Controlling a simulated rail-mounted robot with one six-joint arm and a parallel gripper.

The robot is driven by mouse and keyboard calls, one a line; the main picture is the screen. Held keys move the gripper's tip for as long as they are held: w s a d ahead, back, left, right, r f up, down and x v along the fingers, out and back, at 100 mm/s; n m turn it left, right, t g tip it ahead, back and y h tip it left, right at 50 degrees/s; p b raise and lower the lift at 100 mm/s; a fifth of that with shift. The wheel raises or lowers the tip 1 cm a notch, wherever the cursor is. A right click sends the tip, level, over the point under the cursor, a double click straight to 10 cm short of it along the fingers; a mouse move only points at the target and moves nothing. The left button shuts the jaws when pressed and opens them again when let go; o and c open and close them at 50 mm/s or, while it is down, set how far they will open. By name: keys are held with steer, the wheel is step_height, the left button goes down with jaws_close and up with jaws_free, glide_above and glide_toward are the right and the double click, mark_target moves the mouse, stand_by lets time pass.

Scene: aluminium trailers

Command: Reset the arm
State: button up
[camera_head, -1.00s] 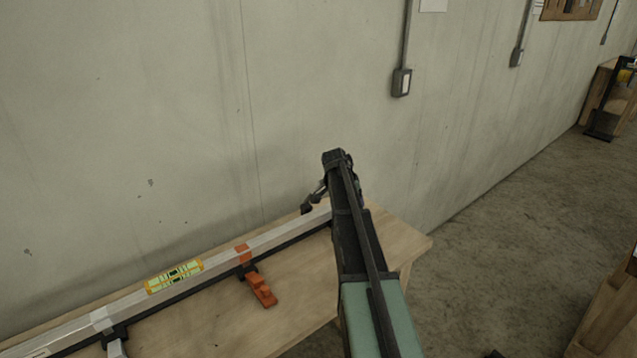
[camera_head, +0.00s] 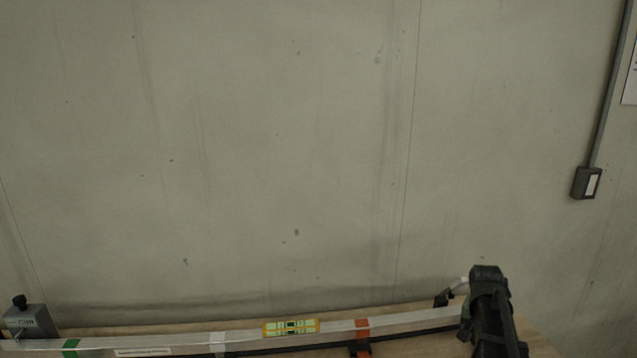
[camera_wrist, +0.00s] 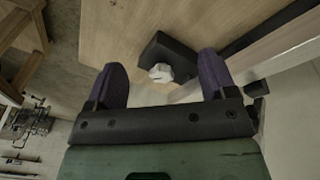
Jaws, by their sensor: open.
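My gripper (camera_wrist: 163,78) is open in the wrist view, with two purple fingertips spread apart. A black block (camera_wrist: 172,55) with a white knob (camera_wrist: 160,73) shows between and beyond the fingertips, and no grip on it is visible. In the head view my dark arm stands at the lower right, over the right end of a long pale bar (camera_head: 240,339). The gripper's fingers cannot be made out there.
A wooden bench (camera_head: 425,346) carries the bar, which has a yellow-green level (camera_head: 290,327), an orange band (camera_head: 362,328) and a green band (camera_head: 70,347). A grey box (camera_head: 31,321) stands at the left end. A bare wall (camera_head: 250,150) rises behind. A switch box (camera_head: 586,183) is on it.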

steer(key=s+a+n, duration=0.2)
steer(key=s+a, duration=0.3)
steer(key=a, duration=0.3)
steer(key=s+a+n+y, duration=0.1)
steer(key=s+a+n, duration=0.2)
steer(key=a, duration=0.6)
steer(key=s+a+n+y, duration=0.1)
steer(key=s+a+n, duration=0.2)
steer(key=s+a, duration=0.4)
steer(key=shift+a, duration=0.65)
